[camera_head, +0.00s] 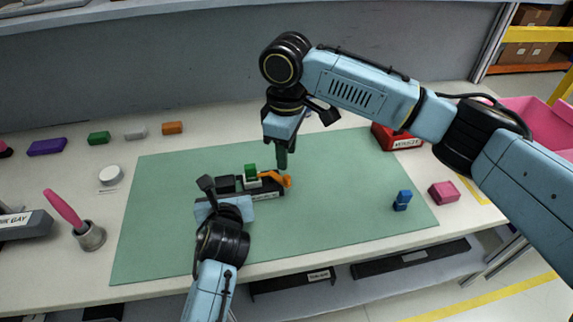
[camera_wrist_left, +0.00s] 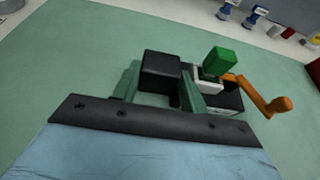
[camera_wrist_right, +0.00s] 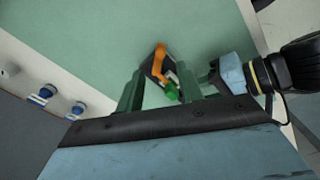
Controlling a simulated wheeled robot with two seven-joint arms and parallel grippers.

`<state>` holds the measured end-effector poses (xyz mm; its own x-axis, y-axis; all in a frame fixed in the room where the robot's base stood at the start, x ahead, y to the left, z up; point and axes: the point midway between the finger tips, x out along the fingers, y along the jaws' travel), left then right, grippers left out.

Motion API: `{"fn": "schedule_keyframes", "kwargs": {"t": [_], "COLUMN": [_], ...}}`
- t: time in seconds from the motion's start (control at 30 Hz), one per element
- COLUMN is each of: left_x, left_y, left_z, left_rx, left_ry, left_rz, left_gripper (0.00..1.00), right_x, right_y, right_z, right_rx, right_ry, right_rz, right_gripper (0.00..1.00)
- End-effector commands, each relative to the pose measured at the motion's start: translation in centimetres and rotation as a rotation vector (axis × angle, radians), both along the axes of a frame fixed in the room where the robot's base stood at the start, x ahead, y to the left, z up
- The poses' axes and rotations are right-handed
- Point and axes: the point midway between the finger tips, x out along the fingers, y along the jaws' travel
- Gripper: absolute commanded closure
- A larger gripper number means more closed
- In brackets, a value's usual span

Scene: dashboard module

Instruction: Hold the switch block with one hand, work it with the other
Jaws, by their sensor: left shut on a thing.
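The switch block (camera_head: 268,193) is a dark base on the green mat, with a black cube at one end, a green block on a white piece, and an orange lever (camera_head: 272,177). It also shows in the left wrist view (camera_wrist_left: 232,100) with the orange lever at its right. My left gripper (camera_wrist_left: 159,85) is shut on the black cube end (camera_wrist_left: 160,70). My right gripper (camera_head: 282,155) is above and just behind the lever side, pointing down. In the right wrist view its fingers (camera_wrist_right: 158,88) are apart, with the lever (camera_wrist_right: 158,60) and green block (camera_wrist_right: 171,91) seen beyond the gap.
The green mat (camera_head: 340,210) is mostly clear. A blue item (camera_head: 402,200) stands on its right part, near a pink block (camera_head: 443,192). A red box (camera_head: 395,138) is at the back right. A cup with a pink-handled tool (camera_head: 89,236) stands left of the mat.

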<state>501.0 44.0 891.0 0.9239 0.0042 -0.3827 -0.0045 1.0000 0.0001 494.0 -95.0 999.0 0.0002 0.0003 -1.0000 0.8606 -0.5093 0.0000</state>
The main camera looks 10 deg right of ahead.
Motion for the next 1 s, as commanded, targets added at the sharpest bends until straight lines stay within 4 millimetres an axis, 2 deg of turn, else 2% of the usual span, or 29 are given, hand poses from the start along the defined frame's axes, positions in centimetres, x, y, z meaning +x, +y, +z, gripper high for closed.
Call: {"fn": "schedule_keyframes", "kwargs": {"t": [0.1,0.3,0.47,0.77,0.8,1.0], "left_x": [0.0,0.0,0.0,0.0,0.0,0.0], "left_y": [0.0,0.0,0.0,0.0,0.0,0.0], "left_z": [-0.1,-0.1,-0.1,-0.1,-0.1,-0.1], "left_rx": [0.001,0.001,0.001,0.001,0.001,0.000], "left_ry": [0.002,0.002,0.002,0.002,0.002,0.001], "left_rz": [0.001,0.001,0.001,0.001,0.001,0.000], "left_gripper": [0.93,0.93,0.93,0.93,0.54,0.32], "right_x": [0.0,0.0,0.0,0.0,0.0,0.0], "right_y": [0.1,0.0,0.0,0.0,0.0,0.0], "right_z": [2.5,5.0,5.6,5.6,5.6,5.6], "right_rx": [0.002,0.000,-0.001,-0.001,-0.001,-0.001], "right_ry": [-0.003,-0.001,0.000,0.001,0.001,0.001], "right_rz": [0.002,0.002,0.001,0.001,0.001,0.001], "right_gripper": [0.63,0.63,0.63,0.63,0.63,0.63]}}
